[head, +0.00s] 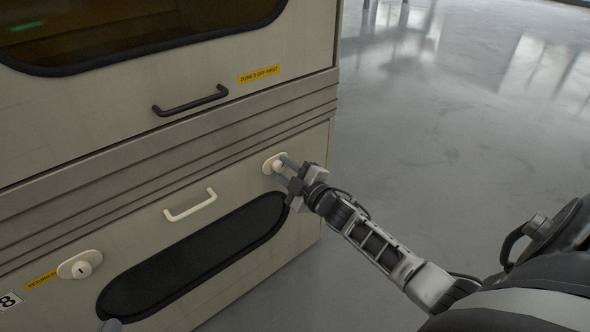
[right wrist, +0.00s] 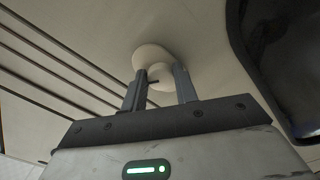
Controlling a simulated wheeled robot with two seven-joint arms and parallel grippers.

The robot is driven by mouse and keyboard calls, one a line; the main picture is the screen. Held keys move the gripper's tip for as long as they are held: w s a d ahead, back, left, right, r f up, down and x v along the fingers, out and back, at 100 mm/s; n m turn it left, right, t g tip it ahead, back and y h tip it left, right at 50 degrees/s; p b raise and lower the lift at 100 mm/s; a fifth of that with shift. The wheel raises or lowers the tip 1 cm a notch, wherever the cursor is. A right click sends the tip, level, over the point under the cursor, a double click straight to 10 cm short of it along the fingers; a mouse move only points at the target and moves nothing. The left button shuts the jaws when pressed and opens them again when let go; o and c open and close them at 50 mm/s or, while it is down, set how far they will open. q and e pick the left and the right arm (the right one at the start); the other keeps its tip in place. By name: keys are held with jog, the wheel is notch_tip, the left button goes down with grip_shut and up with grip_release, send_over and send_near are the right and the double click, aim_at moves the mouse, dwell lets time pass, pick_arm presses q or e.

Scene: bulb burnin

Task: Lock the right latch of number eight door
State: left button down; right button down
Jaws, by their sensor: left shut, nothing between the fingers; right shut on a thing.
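The number eight door (head: 245,262) is the lower cream panel, with an "8" label (head: 9,301) at its left end. The right latch (head: 275,163) is a cream oval plate with a round knob near the door's upper right corner. My right gripper (head: 284,171) is shut on its knob, one finger on each side; the right wrist view shows the latch knob (right wrist: 161,77) between the fingertips (right wrist: 159,85). A dark slot shows on the knob. The left latch (head: 80,265) has a similar knob.
A cream handle (head: 190,206) and a dark oval window (head: 195,258) are on the door. Above are ridged trim, an upper door with a black handle (head: 190,101), and a yellow label (head: 259,74). Open grey floor (head: 450,130) lies to the right.

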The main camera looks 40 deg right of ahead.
jog(key=n, duration=0.5)
jog(key=shift+n, duration=0.5)
pick_arm(q)
jog(key=shift+d+r+b, duration=0.2)
jog(key=shift+b, duration=0.1)
pick_arm(e)
jog(key=shift+n, duration=0.3)
pick_arm(q)
jog(key=shift+w+r, duration=0.1)
jog(key=shift+r, duration=0.05)
pick_arm(e)
jog(key=shift+r, duration=0.1)
jog(key=c, duration=1.1)
grip_release()
pick_arm(q)
jog(key=shift+f, duration=0.2)
